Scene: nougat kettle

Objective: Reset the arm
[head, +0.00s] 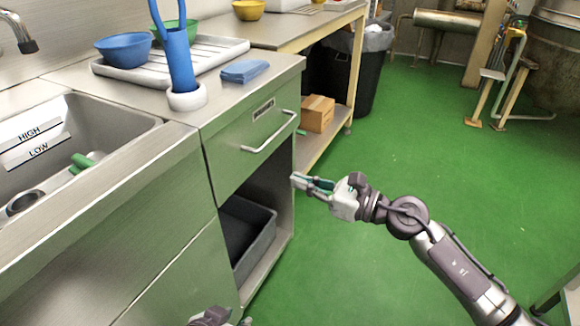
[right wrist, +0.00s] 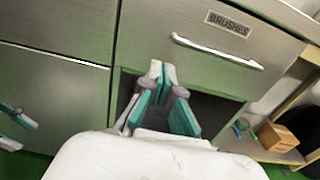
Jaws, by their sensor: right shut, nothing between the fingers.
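My right gripper (head: 308,184) reaches in from the right in the head view. It is shut and empty, in front of the open shelf space under the drawer (head: 250,143). In the right wrist view its fingertips (right wrist: 162,70) meet below the drawer labelled BRUSHES (right wrist: 225,45), apart from the drawer handle (right wrist: 215,52). The drawer is shut.
A grey bin (head: 246,240) sits in the space under the drawer. A sink (head: 75,150) is at the left. The counter holds a drying tray (head: 225,50), a blue bowl (head: 126,50) and a folded blue cloth (head: 244,71). Green floor (head: 420,150) is clear at the right.

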